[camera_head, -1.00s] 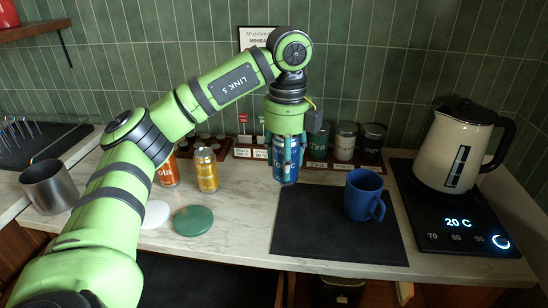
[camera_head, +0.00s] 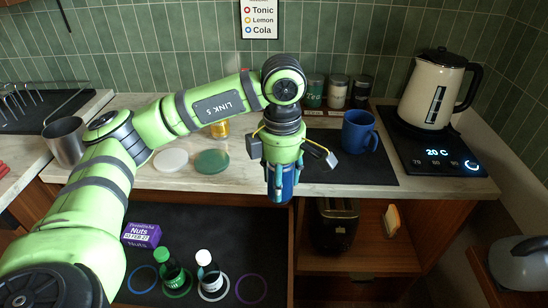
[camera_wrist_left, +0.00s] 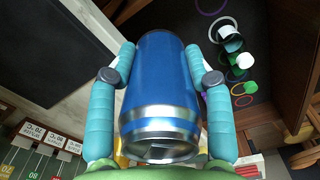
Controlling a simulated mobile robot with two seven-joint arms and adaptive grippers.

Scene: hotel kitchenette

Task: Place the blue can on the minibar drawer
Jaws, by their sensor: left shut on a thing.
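My left gripper (camera_head: 281,192) points down and is shut on the blue can (camera_head: 284,184), holding it upright in the air near the counter's front edge, by the right end of the drawer. In the left wrist view, the blue can (camera_wrist_left: 160,82) fills the space between the two teal fingers. The minibar drawer (camera_head: 200,226) is pulled out below the counter. It holds a purple nuts box (camera_head: 142,235), a green bottle (camera_head: 174,275) at a green ring, and a white-capped bottle (camera_head: 207,272) at a white ring. A blue ring (camera_head: 142,279) and a purple ring (camera_head: 251,289) look empty.
On the counter are a blue mug (camera_head: 358,132) on a dark mat (camera_head: 335,170), a kettle (camera_head: 432,92), a metal cup (camera_head: 64,142), white and green discs (camera_head: 212,162), and a yellow can (camera_head: 220,129) partly behind my arm. An open shelf with a toaster (camera_head: 337,222) lies right of the drawer.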

